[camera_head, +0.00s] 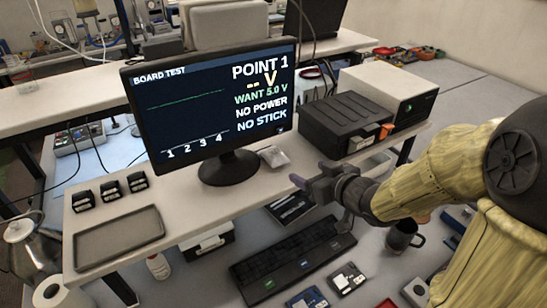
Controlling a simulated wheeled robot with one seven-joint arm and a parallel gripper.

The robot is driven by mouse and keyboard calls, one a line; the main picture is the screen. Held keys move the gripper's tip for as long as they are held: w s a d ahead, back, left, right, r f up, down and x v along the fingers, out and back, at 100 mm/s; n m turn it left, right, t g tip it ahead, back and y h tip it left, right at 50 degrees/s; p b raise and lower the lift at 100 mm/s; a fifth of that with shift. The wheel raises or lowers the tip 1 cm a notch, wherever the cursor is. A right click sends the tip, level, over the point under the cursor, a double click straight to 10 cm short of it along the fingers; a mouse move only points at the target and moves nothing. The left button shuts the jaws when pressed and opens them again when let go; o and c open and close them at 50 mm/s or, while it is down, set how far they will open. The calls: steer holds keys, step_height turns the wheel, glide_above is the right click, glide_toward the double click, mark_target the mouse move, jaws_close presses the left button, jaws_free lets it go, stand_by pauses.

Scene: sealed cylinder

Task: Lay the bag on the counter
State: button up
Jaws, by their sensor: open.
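A small pale bag (274,157) lies on the white counter (185,207), just right of the monitor's base. My gripper (309,184) is open, with nothing seen between its fingers. It is over the counter's front edge, to the right of the bag and nearer to me, apart from it. The bag's whole outline shows, but it is too small to read any marking on it.
The monitor (215,95) reads "NO POWER" and "NO STICK". A grey tray (118,238) and three small black holders (110,190) are on the left. A black box (345,124) and a beige instrument (388,96) are on the right. A keyboard (292,260) lies lower in front.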

mark_target(280, 158)
steer(key=x, duration=1.1)
steer(key=shift+w+a+f, duration=0.15)
steer(key=shift+w, duration=0.2)
steer(key=shift+w+a+f, duration=0.1)
steer(key=shift+w+f, duration=0.05)
steer(key=shift+p+x, duration=1.45)
steer(key=shift+x, duration=1.15)
steer(key=c, duration=0.8)
